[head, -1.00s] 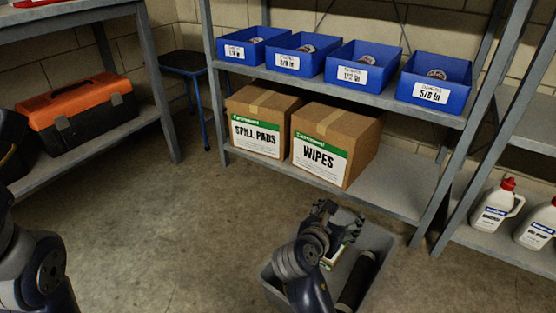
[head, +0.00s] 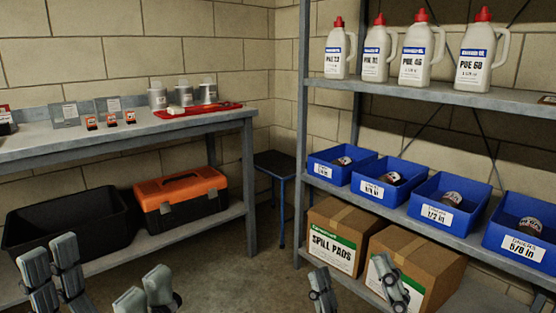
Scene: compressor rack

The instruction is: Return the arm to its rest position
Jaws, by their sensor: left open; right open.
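My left gripper (head: 98,283) shows at the bottom left, its fingers pointing up and spread apart with nothing between them. It is in front of the black bin and the lower bench shelf in the picture. My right gripper (head: 356,288) shows at the bottom, right of the middle. Its fingers are apart and empty, and overlap the cardboard boxes in the picture. Most of both arms is below the frame.
A workbench (head: 150,130) with a black bin (head: 75,225) and an orange toolbox (head: 180,197) below stands at left. The rack (head: 440,95) at right holds white jugs, blue bins (head: 448,203) and two boxes (head: 335,238). Floor (head: 235,280) shows between them.

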